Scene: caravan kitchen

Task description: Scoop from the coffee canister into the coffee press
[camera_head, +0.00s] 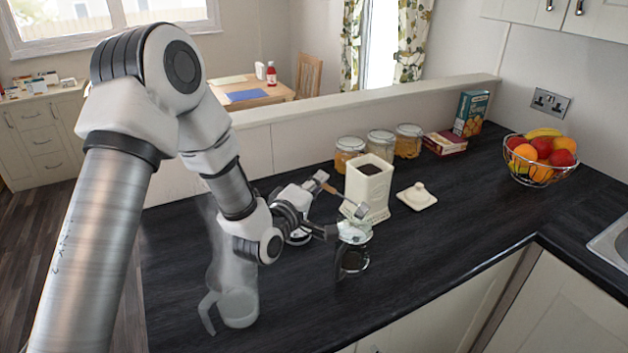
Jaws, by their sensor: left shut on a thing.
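The cream coffee canister (362,186) stands open on the dark counter, with dark coffee showing in its top. Its cream lid (417,196) lies to its right. My left gripper (340,211) is in front and left of the canister, shut on what looks like the scoop, whose brown handle (333,190) shows near the fingers. The scoop's bowl cannot be told clearly. My right gripper is not in view.
A shiny metal and glass item with a dark middle (352,260) is just below the gripper. A wire fruit bowl (540,175) stands right. The front right counter is clear.

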